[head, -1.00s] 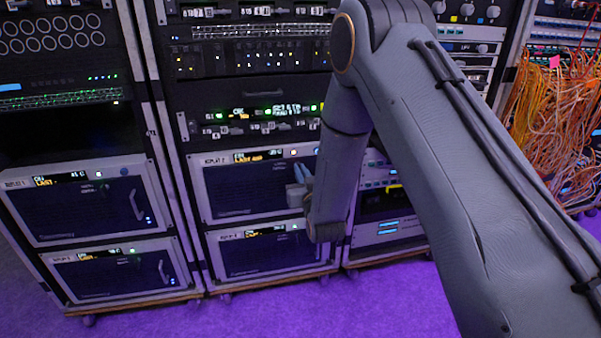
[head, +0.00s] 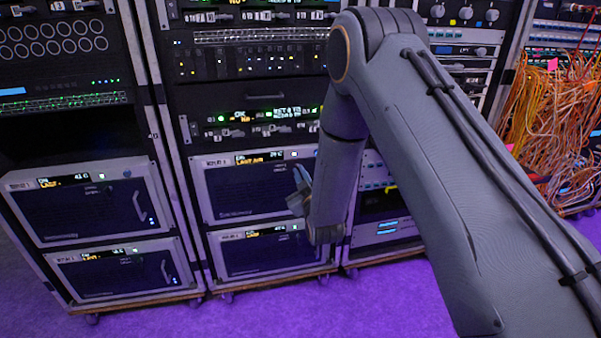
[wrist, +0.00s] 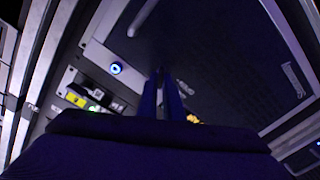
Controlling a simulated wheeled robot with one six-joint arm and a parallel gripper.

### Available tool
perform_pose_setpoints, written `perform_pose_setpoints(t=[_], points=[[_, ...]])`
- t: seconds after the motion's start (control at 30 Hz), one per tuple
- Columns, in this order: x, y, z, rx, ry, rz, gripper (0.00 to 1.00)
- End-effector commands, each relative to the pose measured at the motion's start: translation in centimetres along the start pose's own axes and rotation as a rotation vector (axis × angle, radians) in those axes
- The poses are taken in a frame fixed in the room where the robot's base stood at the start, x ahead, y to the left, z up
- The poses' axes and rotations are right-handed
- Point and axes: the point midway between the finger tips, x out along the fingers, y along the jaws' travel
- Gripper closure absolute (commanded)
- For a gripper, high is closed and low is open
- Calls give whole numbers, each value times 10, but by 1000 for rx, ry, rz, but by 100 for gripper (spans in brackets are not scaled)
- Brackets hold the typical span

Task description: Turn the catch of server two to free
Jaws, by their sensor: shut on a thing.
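Server two (head: 240,197) is the upper silver-framed unit with a dark front in the middle rack. Its lit display (head: 262,157) runs along the top edge. My gripper (head: 300,177) is at the upper right part of this front, and my forearm covers the right end. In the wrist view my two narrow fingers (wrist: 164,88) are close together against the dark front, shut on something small. That is where the catch would be, but the fingers hide it, so its angle cannot be read. A blue-ringed round button (wrist: 116,69) is beside the fingers.
Another server (head: 275,254) sits directly below. Two similar servers (head: 90,205) with handles stand in the left rack. A handle (wrist: 143,17) is near the fingers in the wrist view. Tangled orange cables (head: 555,125) hang at the right. The purple floor in front is clear.

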Motion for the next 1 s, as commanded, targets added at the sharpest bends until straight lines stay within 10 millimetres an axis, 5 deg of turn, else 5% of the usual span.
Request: perform_pose_setpoints(t=[1.0], points=[[0, -3, 1, -894, 1, -1, 100]])
